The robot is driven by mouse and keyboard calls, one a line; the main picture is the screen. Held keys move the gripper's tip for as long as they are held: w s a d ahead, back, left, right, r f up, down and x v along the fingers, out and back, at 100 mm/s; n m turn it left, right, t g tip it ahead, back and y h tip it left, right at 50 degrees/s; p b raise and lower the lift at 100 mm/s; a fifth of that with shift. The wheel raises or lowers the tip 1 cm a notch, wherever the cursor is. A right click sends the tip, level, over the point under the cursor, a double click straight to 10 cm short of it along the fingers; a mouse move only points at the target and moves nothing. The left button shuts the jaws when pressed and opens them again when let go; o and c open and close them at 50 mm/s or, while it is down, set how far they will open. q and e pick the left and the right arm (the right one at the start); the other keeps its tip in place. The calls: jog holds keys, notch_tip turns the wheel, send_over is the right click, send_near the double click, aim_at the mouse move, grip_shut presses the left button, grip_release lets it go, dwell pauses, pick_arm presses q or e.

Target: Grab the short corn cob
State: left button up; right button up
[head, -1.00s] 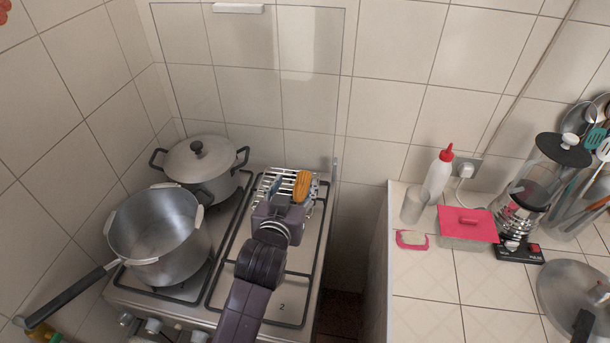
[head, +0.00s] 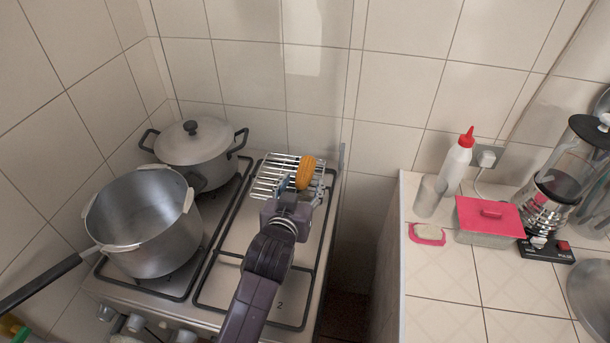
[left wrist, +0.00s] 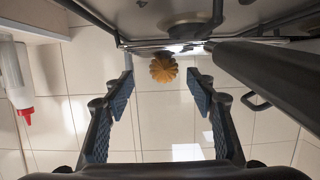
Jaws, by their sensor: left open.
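The short corn cob (head: 306,172) is orange-yellow and stubby. It stands out at the right part of a wire rack on the stove in the head view. In the left wrist view the cob (left wrist: 163,68) shows end-on, just beyond and between the fingertips. My left gripper (head: 303,188) reaches over the stove from the front, its fingers on either side of the cob. The left wrist view shows the left gripper (left wrist: 161,82) open, with a gap between each blue pad and the cob. My right gripper is not in view.
The wire rack (head: 268,178) lies on the stove (head: 235,268). An open pot (head: 142,220) and a lidded pot (head: 195,158) stand to the left. A gap separates the stove from the right counter (head: 432,275), which holds a white bottle (head: 455,168) and a red-lidded box (head: 488,222).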

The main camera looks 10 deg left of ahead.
aim_at(305, 172)
pick_arm(q)
jog(key=x, duration=0.1)
jog(key=p+x, duration=0.1)
jog(key=x, duration=0.1)
jog(key=p+x, duration=0.1)
jog(key=x, duration=0.1)
jog(key=shift+w+a+r, duration=0.1)
jog(key=shift+a+r, duration=0.15)
jog(key=shift+a, duration=0.05)
jog(key=shift+w+f, duration=0.25)
jog(key=shift+w, duration=0.25)
jog(key=shift+c, duration=0.3)
jog(key=c, duration=1.3)
